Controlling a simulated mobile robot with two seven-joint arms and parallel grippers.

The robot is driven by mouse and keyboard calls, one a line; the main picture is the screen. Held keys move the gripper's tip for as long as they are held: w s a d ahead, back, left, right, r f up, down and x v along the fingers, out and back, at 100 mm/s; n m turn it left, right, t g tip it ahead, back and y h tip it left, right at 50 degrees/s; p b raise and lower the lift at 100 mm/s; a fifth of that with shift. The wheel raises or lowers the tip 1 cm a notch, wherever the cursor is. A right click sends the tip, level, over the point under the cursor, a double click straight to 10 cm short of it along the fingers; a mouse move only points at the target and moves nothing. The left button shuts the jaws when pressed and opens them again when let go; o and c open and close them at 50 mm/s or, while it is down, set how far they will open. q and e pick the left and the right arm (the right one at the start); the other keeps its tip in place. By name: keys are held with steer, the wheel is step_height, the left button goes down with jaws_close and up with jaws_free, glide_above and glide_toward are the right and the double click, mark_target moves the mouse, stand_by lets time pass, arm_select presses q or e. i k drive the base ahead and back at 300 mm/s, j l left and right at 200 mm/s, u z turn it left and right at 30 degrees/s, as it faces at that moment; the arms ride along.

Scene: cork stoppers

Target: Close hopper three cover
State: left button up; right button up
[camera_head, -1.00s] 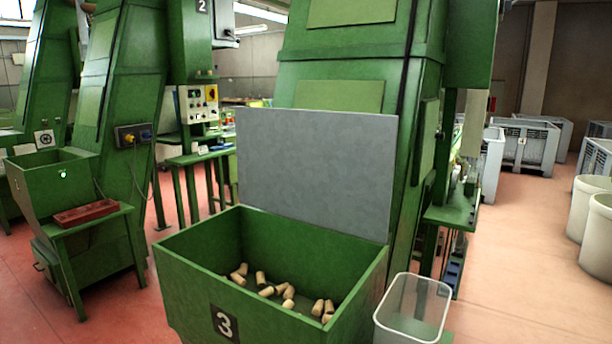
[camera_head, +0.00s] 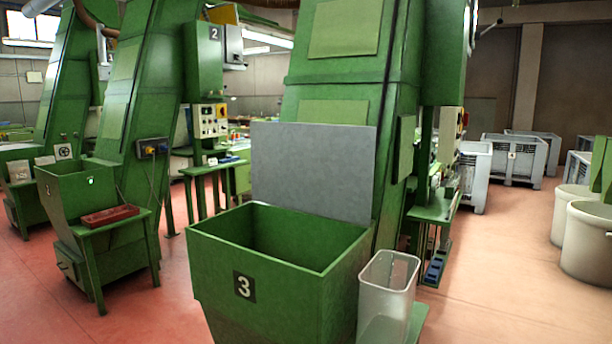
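The green hopper (camera_head: 280,290) marked with a 3 stands in the lower middle of the head view. Its grey cover (camera_head: 312,172) stands upright along the hopper's back edge, so the hopper is open on top. I see the inner green walls, but the front wall hides the bottom and any corks in it.
A clear plastic bin (camera_head: 387,295) stands right beside the hopper. At the left is another green hopper (camera_head: 75,195) with a red tray (camera_head: 110,215) on a stand. Grey crates (camera_head: 515,160) and pale tubs (camera_head: 588,240) stand at the right. Red floor is free between.

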mark_target(326, 170)
steer(key=k+u, duration=0.2)
steer(key=u, duration=0.25)
steer(key=k+j+u, duration=0.1)
steer(key=u, duration=1.8)
steer(key=k+l, duration=0.2)
steer(key=l, duration=0.45)
steer(key=k+l, duration=0.2)
steer(key=l, duration=0.45)
steer(key=k+l, duration=0.2)
steer(key=l, duration=0.5)
steer(key=k+l, duration=0.2)
steer(key=l, duration=0.45)
steer(key=k+l, duration=0.15)
steer(key=l, duration=0.5)
steer(key=k+l, duration=0.2)
steer(key=l, duration=0.45)
steer(key=k+l+u, duration=0.1)
steer(key=l, duration=0.55)
steer(key=k+l, duration=0.3)
steer(key=l, duration=0.35)
